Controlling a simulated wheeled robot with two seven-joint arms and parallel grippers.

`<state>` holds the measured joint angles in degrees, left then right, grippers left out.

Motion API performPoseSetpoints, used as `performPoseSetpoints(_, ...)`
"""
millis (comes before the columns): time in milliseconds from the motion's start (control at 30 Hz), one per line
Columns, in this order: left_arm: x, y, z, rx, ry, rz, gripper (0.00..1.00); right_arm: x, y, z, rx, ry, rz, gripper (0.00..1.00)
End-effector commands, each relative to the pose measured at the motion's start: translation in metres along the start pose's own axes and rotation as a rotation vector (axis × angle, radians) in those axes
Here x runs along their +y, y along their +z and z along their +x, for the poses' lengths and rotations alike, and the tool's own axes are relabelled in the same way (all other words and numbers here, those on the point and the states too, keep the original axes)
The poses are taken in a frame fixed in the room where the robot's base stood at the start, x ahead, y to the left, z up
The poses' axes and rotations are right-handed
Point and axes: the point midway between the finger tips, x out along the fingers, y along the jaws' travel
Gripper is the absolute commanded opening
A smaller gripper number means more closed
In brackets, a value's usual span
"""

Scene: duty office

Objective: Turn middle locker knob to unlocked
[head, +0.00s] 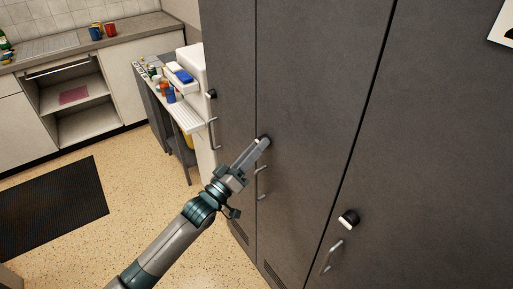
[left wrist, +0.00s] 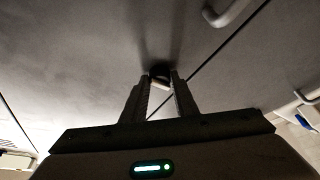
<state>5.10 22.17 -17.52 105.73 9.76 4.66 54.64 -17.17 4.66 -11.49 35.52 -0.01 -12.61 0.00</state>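The middle locker's knob (left wrist: 160,73) is dark with a pale bar across it. It shows between the fingertips in the left wrist view, and in the head view it is at the tip of my left gripper (head: 261,143), mostly covered by it. The fingers of my left gripper (left wrist: 161,84) are apart, one on each side of the knob. I cannot tell whether they touch it. The middle locker's door (head: 310,80) is closed. My right gripper is not in view.
The right locker has a knob (head: 348,219) and a bar handle (head: 333,255). The left locker has a knob (head: 211,94) and a handle (head: 214,133). The middle locker's handle (head: 262,183) is just below my gripper. A cluttered shelf unit stands beyond; floor at the left is open.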

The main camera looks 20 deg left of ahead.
Motion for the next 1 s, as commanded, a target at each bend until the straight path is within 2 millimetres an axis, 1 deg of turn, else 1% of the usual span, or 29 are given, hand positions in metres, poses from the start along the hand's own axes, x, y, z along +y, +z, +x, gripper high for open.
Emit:
performPoseSetpoints(267, -0.001, 0.001, 0.000, 0.000, 0.008, 0.020, 0.04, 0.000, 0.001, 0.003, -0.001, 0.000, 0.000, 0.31)
performPoseSetpoints(467, -0.003, 0.001, -0.001, 0.000, 0.034, 0.084, 0.04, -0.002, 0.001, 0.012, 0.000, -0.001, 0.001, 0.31)
performPoseSetpoints(667, -0.005, 0.002, -0.001, 0.000, 0.083, 0.201, 0.04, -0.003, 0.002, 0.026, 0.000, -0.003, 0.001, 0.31)
performPoseSetpoints(1000, -0.008, 0.000, 0.000, 0.000, 0.200, 0.483, 0.04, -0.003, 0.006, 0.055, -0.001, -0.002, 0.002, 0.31)
